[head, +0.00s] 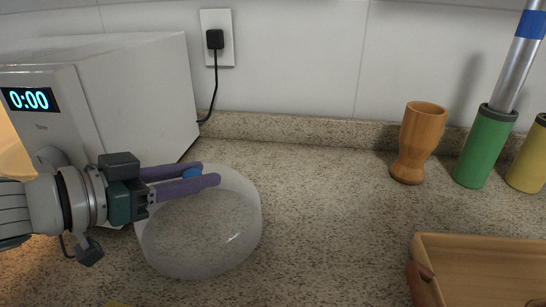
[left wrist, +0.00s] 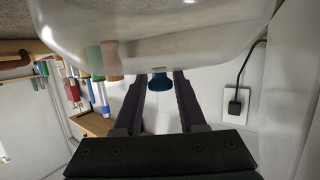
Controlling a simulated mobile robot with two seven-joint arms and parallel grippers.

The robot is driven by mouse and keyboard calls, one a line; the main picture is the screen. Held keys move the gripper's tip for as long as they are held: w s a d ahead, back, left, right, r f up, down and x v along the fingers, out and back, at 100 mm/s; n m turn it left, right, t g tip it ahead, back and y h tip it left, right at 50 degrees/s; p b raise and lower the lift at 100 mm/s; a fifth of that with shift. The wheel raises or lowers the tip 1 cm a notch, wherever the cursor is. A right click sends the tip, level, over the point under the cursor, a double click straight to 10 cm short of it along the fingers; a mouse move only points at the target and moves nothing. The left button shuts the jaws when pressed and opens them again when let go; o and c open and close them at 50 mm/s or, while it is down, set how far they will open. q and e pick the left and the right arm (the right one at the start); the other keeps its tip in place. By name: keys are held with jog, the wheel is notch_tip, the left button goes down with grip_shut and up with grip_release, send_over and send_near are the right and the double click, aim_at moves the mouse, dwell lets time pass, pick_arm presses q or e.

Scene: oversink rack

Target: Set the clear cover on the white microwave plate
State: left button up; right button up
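The clear cover (head: 203,240) is a see-through dome with a blue knob (head: 191,173), over the counter in front of the white microwave. I cannot tell whether its rim touches the counter. My left gripper (head: 208,176) comes in from the left with purple fingers on either side of the knob. In the left wrist view the fingers (left wrist: 159,78) close snugly on the blue knob (left wrist: 160,84), with the cover (left wrist: 150,35) filling the top. I cannot make out the white microwave plate in either view. My right gripper is not in view.
The white microwave (head: 130,90) stands at the left, its display reading 0:00. A wooden cup (head: 418,142), a green holder (head: 485,147) and a yellow one (head: 528,155) stand at the back right. A wooden tray (head: 480,245) is at the front right. The middle counter is clear.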

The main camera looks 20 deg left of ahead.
pick_arm(q)
grip_shut()
dwell(0.3)
